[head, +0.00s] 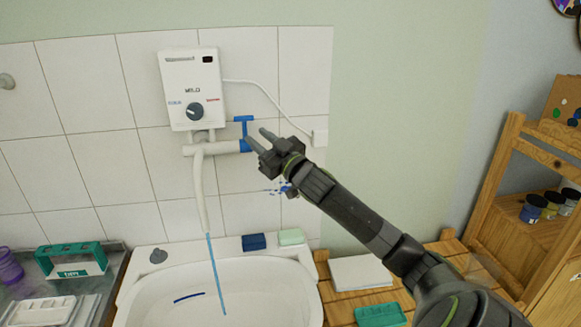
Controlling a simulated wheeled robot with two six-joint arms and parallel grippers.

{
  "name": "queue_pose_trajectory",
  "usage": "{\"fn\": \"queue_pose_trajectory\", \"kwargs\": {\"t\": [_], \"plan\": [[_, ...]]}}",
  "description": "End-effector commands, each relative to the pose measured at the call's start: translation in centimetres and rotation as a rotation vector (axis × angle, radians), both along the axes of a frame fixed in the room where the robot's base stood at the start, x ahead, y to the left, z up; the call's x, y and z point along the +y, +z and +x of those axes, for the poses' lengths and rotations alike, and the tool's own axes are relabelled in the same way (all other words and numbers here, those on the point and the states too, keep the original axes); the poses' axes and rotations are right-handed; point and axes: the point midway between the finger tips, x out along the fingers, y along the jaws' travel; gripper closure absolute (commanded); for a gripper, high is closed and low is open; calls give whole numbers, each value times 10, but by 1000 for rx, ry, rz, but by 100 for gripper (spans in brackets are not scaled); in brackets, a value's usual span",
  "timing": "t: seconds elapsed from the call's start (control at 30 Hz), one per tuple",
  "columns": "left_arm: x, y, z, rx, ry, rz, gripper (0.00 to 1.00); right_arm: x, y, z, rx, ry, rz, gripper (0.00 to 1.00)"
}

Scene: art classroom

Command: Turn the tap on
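The tap is a white pipe with a long white spout (199,185) under a white water heater (177,88). Its blue T-shaped handle (245,126) sits at the pipe's right end, with the crossbar on top. A thin blue stream of water (215,270) runs from the spout's end into the white sink (150,300). My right gripper (257,135) is just right of the handle, its two fingers apart and nothing seen between them. The nearer fingertip is close to the handle's base; I cannot tell whether they touch. My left gripper is not in view.
A dark blue block (253,242) and a pale green block (291,237) lie on the sink's back rim. A teal holder (72,261) stands on the left. A wooden shelf (490,185) with paint jars is on the right. The tiled wall is close behind the handle.

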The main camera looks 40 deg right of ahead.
Motion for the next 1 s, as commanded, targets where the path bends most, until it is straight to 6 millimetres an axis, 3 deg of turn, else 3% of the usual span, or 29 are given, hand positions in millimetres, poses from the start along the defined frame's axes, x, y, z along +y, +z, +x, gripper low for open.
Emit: {"fn": "queue_pose_trajectory", "kwargs": {"t": [0.5,1.0], "plan": [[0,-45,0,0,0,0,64,-2,-19,-50,-1,0,-7,70],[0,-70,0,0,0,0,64,-8,-29,-90,5,-8,-6,70]]}}
